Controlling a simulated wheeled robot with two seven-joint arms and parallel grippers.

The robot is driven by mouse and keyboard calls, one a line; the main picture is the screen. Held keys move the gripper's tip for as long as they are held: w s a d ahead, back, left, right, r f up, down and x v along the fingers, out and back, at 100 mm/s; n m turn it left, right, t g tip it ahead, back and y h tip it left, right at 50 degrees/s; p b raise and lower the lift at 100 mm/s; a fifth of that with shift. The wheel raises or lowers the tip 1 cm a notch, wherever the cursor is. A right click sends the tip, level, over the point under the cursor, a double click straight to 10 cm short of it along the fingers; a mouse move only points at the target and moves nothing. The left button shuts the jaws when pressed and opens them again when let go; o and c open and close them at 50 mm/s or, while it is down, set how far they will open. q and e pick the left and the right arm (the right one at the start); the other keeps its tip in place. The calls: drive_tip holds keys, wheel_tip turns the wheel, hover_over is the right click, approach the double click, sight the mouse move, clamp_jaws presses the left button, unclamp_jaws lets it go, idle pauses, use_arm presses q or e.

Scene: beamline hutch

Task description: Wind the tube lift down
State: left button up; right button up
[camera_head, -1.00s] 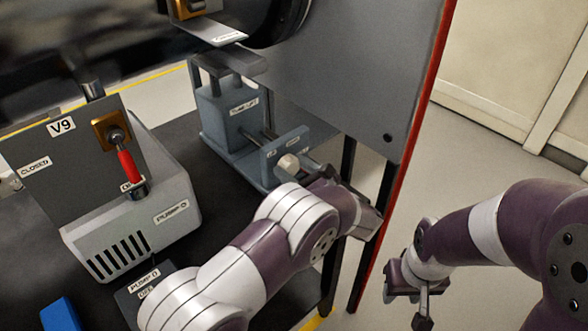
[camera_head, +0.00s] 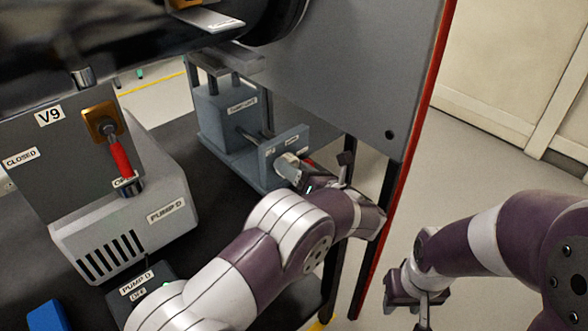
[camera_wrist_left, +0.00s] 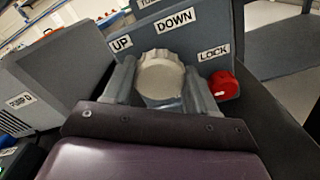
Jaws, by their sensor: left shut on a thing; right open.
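The tube lift (camera_head: 228,118) is a blue-grey jack under the grey tube, with a shaft running to a front plate. A pale ribbed knob (camera_wrist_left: 160,74) sits on that plate, below the UP (camera_wrist_left: 121,43) and DOWN (camera_wrist_left: 174,21) labels. It also shows in the head view (camera_head: 288,167). My left gripper (camera_wrist_left: 160,90) is shut on the knob, one finger at each side. A red lock knob (camera_wrist_left: 223,85) sits just right of the fingers, under the LOCK label. My right gripper (camera_head: 418,296) is open and empty, low at the right, away from the lift.
The PUMP D box (camera_head: 130,220) and the V9 valve with its red handle (camera_head: 121,158) stand left of the lift. A large grey panel (camera_head: 350,70) with a red edge rises behind my left wrist. Open floor lies at the right.

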use_arm(q)
drive_tip(key=shift+r, duration=0.1)
idle(0.4)
drive_tip(key=o, duration=1)
drive_tip(key=shift+o, duration=0.2)
use_arm(e)
drive_tip(key=shift+f, duration=0.1)
